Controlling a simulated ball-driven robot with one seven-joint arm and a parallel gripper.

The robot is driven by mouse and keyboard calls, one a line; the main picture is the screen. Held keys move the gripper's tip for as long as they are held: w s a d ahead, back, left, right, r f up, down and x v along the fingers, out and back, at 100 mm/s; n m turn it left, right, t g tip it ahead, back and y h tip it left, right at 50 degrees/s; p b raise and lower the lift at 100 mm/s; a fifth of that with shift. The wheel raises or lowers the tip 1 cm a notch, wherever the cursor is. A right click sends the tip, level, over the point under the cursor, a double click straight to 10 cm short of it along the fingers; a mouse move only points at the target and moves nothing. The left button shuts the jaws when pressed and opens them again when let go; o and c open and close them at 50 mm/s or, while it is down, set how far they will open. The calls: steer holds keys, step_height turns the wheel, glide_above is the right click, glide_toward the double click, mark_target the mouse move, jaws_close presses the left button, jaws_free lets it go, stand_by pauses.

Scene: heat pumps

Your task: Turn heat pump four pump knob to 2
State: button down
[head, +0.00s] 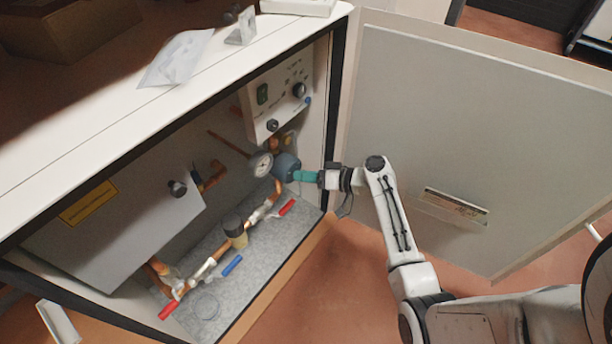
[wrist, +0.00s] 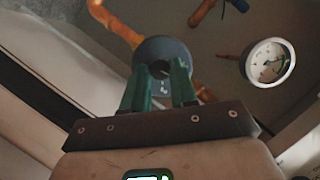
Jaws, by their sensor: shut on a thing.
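The heat pump stands open as a white cabinet (head: 345,40) with its door swung to the right. Inside it, the round blue-grey pump (head: 285,163) sits on the copper piping at the right. In the wrist view the pump's grey face (wrist: 177,50) shows a dark pump knob (wrist: 159,68) at its middle with small pale marks around it. My gripper (head: 298,176) has green fingers and reaches in from the right. In the wrist view my gripper (wrist: 158,80) is shut on the knob, one finger on each side. The knob's exact setting is not readable.
A pressure gauge (head: 262,164) sits just left of the pump and also shows in the wrist view (wrist: 270,62). Valves with red (head: 287,207) and blue (head: 232,265) handles line the lower pipe. A control box (head: 280,95) is above. The cabinet door (head: 450,130) stands behind my arm.

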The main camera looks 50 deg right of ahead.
steer(key=shift+d+f+m+y, duration=0.1)
steer(key=shift+m+y, duration=0.4)
steer(key=shift+m, duration=0.4)
steer(key=shift+t, duration=0.3)
steer(key=c, duration=0.9)
jaws_free()
